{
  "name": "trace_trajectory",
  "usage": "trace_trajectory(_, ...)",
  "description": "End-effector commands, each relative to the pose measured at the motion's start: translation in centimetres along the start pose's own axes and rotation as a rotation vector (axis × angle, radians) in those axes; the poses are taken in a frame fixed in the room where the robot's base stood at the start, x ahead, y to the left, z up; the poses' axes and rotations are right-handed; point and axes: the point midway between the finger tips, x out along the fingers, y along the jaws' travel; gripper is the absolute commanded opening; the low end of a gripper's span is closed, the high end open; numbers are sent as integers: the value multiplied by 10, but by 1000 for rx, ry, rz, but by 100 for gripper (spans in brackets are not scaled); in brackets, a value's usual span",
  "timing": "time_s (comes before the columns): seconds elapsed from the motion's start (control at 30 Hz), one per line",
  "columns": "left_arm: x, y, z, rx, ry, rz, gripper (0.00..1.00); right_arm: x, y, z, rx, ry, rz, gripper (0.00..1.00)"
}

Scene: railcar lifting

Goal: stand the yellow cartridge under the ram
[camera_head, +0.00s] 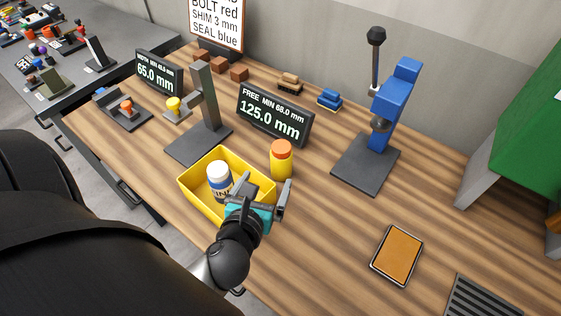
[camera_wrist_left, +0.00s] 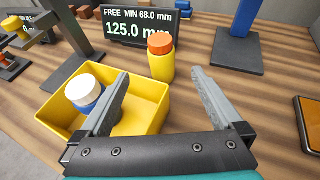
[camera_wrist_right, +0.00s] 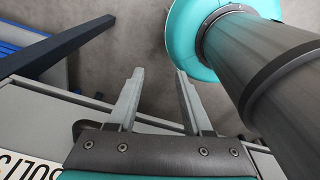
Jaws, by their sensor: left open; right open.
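The yellow cartridge (camera_head: 281,164) with an orange cap stands upright on the wooden bench, just right of the yellow bin. It also shows in the left wrist view (camera_wrist_left: 161,64), beyond and between the open finger tips. My left gripper (camera_head: 264,196) is open and empty, low over the bin's near right corner, on the near side of the cartridge. The blue press (camera_head: 396,98) stands to the right at the back, its ram (camera_head: 380,124) above a dark base plate (camera_head: 365,164). The plate is bare. My right gripper (camera_wrist_right: 160,73) is open and empty, away from the bench.
The yellow bin (camera_head: 190,190) holds a white-capped bottle (camera_head: 219,180). A grey stand (camera_head: 206,98) and a display reading 125.0 mm (camera_head: 272,116) are behind. An orange-topped tray (camera_head: 397,255) lies at front right. Bench between cartridge and press is clear.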

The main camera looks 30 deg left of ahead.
Motion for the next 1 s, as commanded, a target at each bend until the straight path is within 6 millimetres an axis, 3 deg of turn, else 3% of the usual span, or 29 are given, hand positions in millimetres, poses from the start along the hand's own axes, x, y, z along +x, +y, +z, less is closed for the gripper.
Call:
trace_trajectory(0.5,82,-1,2,3,-7,-3,100,5,-6,-1,2,1,-7,50)
trace_trajectory(0.77,97,-2,3,2,-6,-3,100,6,-5,0,1,1,-6,50)
trace_trajectory(1.0,127,-2,7,1,-7,-3,100,7,-2,0,-1,0,-2,50)
